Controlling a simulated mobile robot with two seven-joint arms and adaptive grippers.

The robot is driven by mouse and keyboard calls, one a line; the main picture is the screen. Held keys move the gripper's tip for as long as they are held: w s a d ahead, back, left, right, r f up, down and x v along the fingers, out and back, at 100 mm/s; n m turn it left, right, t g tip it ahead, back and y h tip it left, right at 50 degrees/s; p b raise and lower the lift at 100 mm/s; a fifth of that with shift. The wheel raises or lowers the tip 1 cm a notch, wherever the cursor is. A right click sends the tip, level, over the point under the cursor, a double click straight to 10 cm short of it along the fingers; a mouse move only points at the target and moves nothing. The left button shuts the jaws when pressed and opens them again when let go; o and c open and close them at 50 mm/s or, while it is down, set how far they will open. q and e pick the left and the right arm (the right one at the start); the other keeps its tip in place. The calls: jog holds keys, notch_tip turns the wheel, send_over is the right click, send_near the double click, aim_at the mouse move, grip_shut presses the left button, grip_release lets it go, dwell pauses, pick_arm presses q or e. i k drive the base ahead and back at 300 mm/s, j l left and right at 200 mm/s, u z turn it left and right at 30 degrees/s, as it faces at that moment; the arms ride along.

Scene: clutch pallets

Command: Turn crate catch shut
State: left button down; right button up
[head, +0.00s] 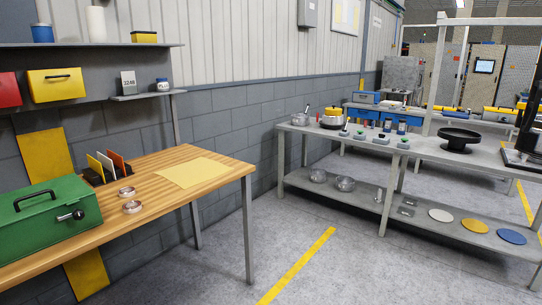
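A green crate (48,218) with a black carrying handle on its lid stands at the left end of the wooden table. Its catch (72,215), a dark lever with a round silver knob, sits on the crate's right-hand front face. The lever looks roughly level, tilted slightly; I cannot tell from here whether it is turned shut. The lid appears down. The crate's left side is cut off by the picture edge. Neither of my grippers shows in the head view.
The wooden table (220,171) also holds two small metal rings (131,207), a card rack (104,167) and a yellow sheet (190,172). A shelf (90,45) with boxes hangs above. A grey workbench (352,142) stands right; open floor lies between.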

aim_at(77, 215)
jog(key=j+u, duration=0.1)
jog(key=u, duration=1.15)
